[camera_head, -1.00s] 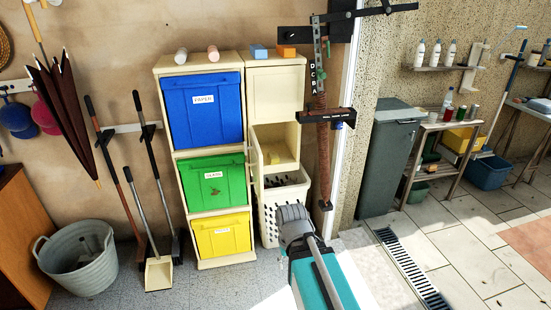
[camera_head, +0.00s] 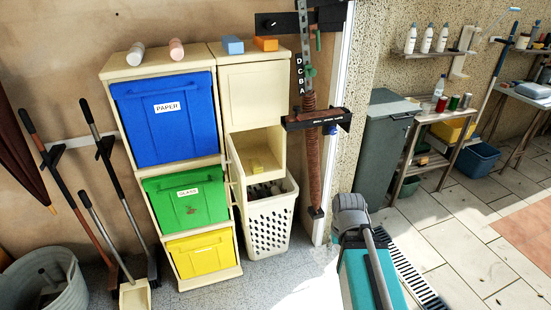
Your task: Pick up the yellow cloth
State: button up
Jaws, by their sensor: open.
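My gripper is not visible; only grey and teal parts of my own body show at the bottom right of centre, to the right of the basket.
Left of the compartment stand blue (camera_head: 165,116), green (camera_head: 187,197) and yellow (camera_head: 201,253) bin fronts. A vertical rod with a coil spring (camera_head: 312,150) stands at the compartment's right. A grey bin (camera_head: 385,150) stands further right. Tiled floor (camera_head: 455,235) is open at the right.

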aim_at(256, 165)
jog(key=z, duration=0.05)
jog(key=i, duration=1.35)
jog(key=u, duration=0.75)
